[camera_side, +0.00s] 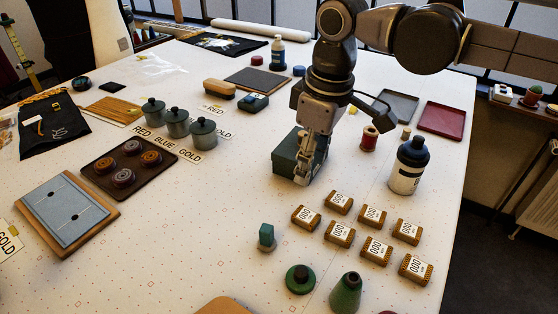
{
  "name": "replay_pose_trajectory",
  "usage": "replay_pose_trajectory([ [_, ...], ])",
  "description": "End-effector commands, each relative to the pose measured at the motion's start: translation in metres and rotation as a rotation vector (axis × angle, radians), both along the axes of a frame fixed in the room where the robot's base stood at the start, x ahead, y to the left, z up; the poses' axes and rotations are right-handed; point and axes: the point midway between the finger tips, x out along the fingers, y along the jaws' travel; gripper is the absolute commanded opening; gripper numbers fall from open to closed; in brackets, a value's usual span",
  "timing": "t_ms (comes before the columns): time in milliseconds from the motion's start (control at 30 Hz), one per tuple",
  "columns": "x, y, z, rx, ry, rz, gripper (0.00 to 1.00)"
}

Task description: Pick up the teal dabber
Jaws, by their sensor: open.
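A small upright teal piece (266,236), which looks like the teal dabber, stands on the white table (200,255) in the lower middle of the side view. My gripper (302,179) is above and behind it, slightly to the right, clearly apart from it. The gripper points down in front of a dark green box (285,158) and hides part of it; I cannot tell whether they touch. My gripper is open, and I see nothing held in it.
Several labelled brown blocks (340,233) lie to the right of the teal piece. A round green knobbed piece (299,279) and a green cone-shaped bottle (346,293) stand in front. A dark-capped white bottle (408,168) stands right. The table left of the teal piece is clear.

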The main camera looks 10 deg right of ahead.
Motion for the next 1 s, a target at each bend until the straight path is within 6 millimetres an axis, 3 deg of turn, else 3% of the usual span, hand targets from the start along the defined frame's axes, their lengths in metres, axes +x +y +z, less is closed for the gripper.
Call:
replay_pose_trajectory([
  [33, -0.003, 0.021, -0.005, -0.014, 0.017, 0.041, 0.47],
  [100, -0.008, 0.043, -0.01, -0.033, 0.036, 0.084, 0.47],
  [300, -0.021, 0.079, -0.021, -0.068, 0.073, 0.163, 0.47],
  [467, -0.023, 0.085, -0.03, -0.075, 0.08, 0.177, 0.47],
  [800, -0.024, 0.084, -0.073, -0.073, 0.079, 0.175, 0.47],
  [1000, -0.024, 0.084, -0.083, -0.074, 0.078, 0.175, 0.47],
])
